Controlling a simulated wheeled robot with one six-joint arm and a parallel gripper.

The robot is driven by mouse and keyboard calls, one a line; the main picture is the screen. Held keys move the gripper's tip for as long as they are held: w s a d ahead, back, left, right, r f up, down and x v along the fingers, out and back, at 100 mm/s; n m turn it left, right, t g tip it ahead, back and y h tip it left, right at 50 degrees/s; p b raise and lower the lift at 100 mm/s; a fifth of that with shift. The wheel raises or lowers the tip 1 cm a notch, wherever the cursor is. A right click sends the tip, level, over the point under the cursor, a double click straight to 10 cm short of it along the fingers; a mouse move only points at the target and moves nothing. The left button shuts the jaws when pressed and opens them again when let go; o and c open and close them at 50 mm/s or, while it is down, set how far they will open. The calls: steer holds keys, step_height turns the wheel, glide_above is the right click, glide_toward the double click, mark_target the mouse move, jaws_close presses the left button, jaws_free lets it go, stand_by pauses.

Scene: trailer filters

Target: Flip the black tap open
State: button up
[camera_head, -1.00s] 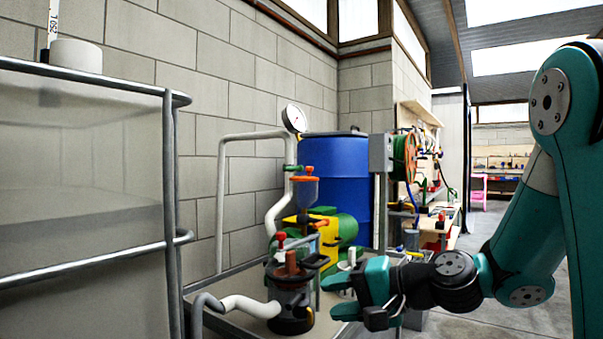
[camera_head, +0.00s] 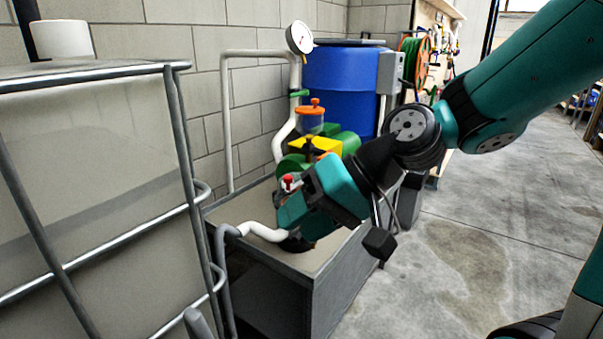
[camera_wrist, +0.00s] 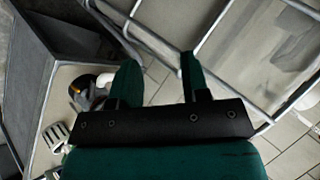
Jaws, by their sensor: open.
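My gripper (camera_head: 288,214) is in front of the filter unit in the head view, its fingers pointing left and down. In the wrist view its two teal fingers (camera_wrist: 160,75) are apart with nothing between them. The gripper covers most of the dark filter housing (camera_head: 296,244); its red knob (camera_head: 289,182) shows above the fingers. In the wrist view a dark round part with orange (camera_wrist: 82,90) lies left of the left finger, apart from it. A small black fitting (camera_head: 311,147) stands by the yellow guard. I cannot tell whether it is the black tap; the tap may be hidden behind my gripper.
A caged tank (camera_head: 100,150) stands close on the left; its bars also cross the wrist view (camera_wrist: 215,30). A white pipe (camera_head: 262,232) runs to the filter over a grey tray (camera_head: 340,275). Behind are a blue drum (camera_head: 340,85) and a gauge (camera_head: 299,37). Floor (camera_head: 480,240) at right is clear.

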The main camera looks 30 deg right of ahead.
steer(key=s+r+p, duration=0.1)
steer(key=a+r+n+g+p, duration=0.1)
steer(key=shift+s+r, duration=0.4)
